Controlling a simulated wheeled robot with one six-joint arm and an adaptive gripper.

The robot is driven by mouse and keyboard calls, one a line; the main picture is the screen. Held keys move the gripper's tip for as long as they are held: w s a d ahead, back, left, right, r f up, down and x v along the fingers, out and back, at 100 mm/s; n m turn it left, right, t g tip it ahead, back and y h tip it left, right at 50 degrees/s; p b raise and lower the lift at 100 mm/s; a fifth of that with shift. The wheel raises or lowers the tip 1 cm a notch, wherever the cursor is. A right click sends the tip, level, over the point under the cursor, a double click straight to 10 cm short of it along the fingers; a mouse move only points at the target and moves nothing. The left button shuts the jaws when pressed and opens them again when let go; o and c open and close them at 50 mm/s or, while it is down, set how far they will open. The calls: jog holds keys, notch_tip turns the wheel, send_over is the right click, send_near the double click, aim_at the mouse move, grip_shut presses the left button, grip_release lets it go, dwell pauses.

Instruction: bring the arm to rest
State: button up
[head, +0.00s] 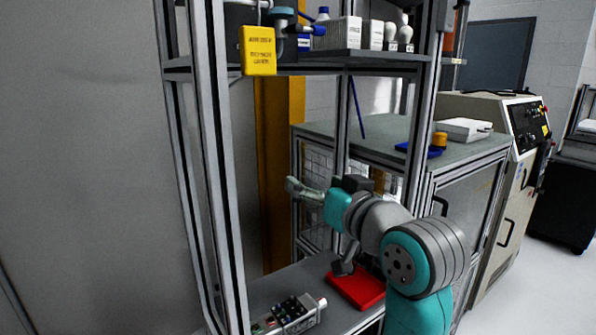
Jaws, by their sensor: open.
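My grey and teal arm reaches from the lower right into the metal-framed rack (217,150). Its wrist is bent at mid-height in the rack. My gripper (345,266) shows small and dark below the wrist, partly hidden by my arm. It is open, and I see nothing held in it. It is close above the left part of a red flat block (357,288) on the lower shelf (333,316); I cannot tell whether they touch.
A grey device with black knobs (290,315) lies on the lower shelf, left of the red block. Rack posts stand close to my arm. The upper shelf (350,60) holds boxes and bulbs, with a yellow tag (258,50) at its left. A cabinet (465,155) and machine (520,170) stand right.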

jog(key=s+d+f+m+h, duration=0.1)
jog(key=s+d+f, duration=0.15)
jog(key=f, duration=0.85)
jog(key=s+d+f+m+h, duration=0.1)
jog(key=d+f+m+h, duration=0.15)
jog(key=f, duration=0.85)
jog(key=s+d+f+h, duration=0.1)
jog(key=s+d+f, duration=0.1)
jog(key=s+f, duration=0.4)
jog(key=s+d+f+h, duration=0.1)
jog(key=s+d+f, duration=0.2)
jog(key=s+f, duration=0.35)
jog(key=s+d+f+h, duration=0.1)
jog(key=s+d+f, duration=0.1)
jog(key=s+f, duration=0.4)
jog(key=s+d+f+h, duration=0.15)
jog(key=s+f, duration=0.25)
jog(key=s, duration=0.5)
jog(key=s+d+r+g, duration=0.1)
jog(key=s, duration=1.7)
jog(key=shift+d+r, duration=0.4)
